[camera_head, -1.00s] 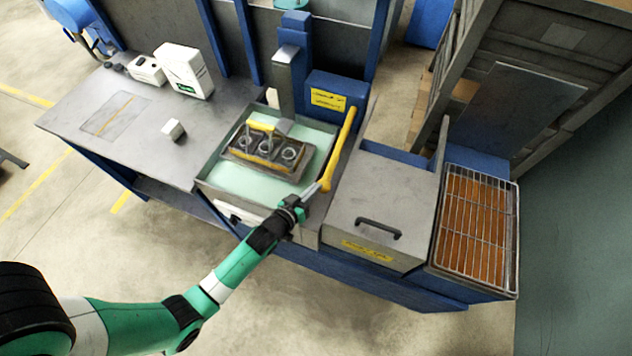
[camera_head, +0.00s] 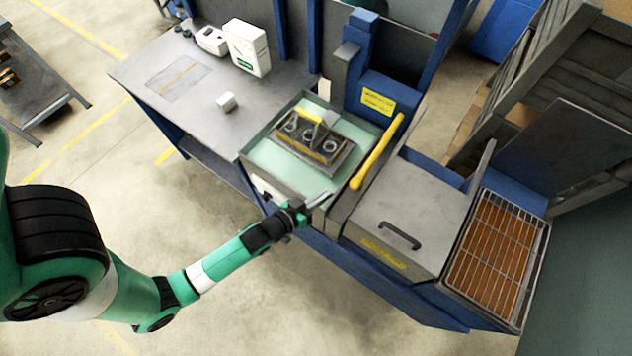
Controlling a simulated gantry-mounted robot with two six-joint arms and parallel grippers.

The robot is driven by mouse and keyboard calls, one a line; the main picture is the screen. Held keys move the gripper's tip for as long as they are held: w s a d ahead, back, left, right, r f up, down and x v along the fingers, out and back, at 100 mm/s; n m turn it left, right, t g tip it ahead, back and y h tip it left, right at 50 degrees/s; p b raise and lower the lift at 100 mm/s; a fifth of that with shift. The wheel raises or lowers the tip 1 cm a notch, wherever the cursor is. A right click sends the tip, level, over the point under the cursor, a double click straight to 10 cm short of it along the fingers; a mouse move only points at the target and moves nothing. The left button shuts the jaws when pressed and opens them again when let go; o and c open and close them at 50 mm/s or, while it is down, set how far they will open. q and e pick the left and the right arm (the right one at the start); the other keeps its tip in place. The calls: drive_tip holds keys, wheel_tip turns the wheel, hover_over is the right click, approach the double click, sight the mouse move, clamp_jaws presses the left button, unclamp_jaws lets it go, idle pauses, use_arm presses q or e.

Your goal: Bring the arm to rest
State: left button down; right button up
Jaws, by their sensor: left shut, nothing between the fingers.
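My left arm comes in from the lower left, green and black. Its gripper (camera_head: 318,199) is shut and empty, at the front edge of the pale green tray (camera_head: 265,160) of the grinder, apart from the yellow handle (camera_head: 377,152). Whether the fingers touch the tray edge I cannot tell. A dark fixture (camera_head: 318,150) with several rings sits in the tray. My right gripper is not in view.
A grey box with a black handle (camera_head: 400,236) stands right of the tray, and a wire-grid bin (camera_head: 497,254) is beyond it. A small white cube (camera_head: 226,102) and white boxes (camera_head: 247,47) are on the left table (camera_head: 160,55). Open floor lies in front.

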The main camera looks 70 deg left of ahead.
use_arm(q)
drive_tip(key=v, duration=0.2)
drive_tip(key=shift+s+d+r, duration=0.1)
drive_tip(key=shift+s, duration=0.2)
